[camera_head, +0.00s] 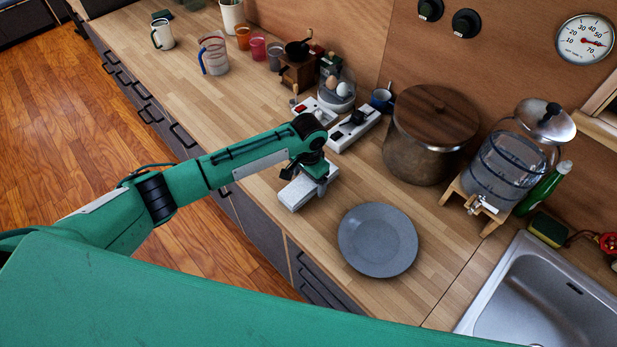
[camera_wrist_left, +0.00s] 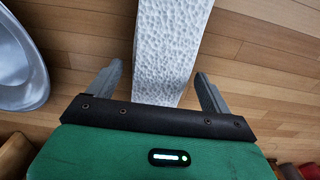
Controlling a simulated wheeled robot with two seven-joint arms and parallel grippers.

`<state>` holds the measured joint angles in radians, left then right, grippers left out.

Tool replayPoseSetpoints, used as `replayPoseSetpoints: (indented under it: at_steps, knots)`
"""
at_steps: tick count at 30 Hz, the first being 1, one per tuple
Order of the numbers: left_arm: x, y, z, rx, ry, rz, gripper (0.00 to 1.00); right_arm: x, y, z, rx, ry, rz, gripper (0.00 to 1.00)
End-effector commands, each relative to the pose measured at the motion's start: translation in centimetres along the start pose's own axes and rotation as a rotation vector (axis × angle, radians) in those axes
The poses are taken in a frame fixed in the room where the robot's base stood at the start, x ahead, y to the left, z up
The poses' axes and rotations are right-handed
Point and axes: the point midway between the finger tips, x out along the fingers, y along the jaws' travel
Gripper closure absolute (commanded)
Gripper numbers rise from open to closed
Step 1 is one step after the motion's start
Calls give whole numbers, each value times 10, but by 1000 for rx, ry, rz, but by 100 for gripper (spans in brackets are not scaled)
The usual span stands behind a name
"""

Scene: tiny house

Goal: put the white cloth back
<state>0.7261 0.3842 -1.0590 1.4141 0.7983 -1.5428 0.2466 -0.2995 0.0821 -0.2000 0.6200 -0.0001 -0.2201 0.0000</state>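The white cloth (camera_head: 298,193) is a folded, block-like piece lying on the wooden counter near its front edge, left of the grey plate. In the left wrist view it is a long white strip with a dimpled texture (camera_wrist_left: 168,45). My left gripper (camera_head: 318,181) is over the right part of the cloth and hides some of it. In the left wrist view my left gripper (camera_wrist_left: 160,70) has its fingers apart, one on each side of the cloth, with small gaps showing. My right gripper is not in view.
The grey plate (camera_head: 377,240) lies close on the right. Behind stand white devices (camera_head: 353,127), a lidded pot (camera_head: 428,150) and a glass dispenser (camera_head: 505,165). The sink (camera_head: 545,300) is at lower right. Counter left of my gripper (camera_head: 235,120) is clear.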

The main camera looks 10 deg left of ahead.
Motion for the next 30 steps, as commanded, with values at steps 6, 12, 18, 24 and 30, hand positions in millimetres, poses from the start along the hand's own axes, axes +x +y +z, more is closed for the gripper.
replayPoseSetpoints:
  at_steps: [6,12,18,24,30]
  knots:
    - [-3,0,0,0,1,0,17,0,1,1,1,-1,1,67]
    - [-29,0,-1,1,5,0,17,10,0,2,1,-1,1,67]
    - [-73,0,-1,0,5,-1,17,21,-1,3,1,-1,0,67]
    - [-108,0,-1,-1,4,0,17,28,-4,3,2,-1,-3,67]
    - [-122,0,0,0,0,0,17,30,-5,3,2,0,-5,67]
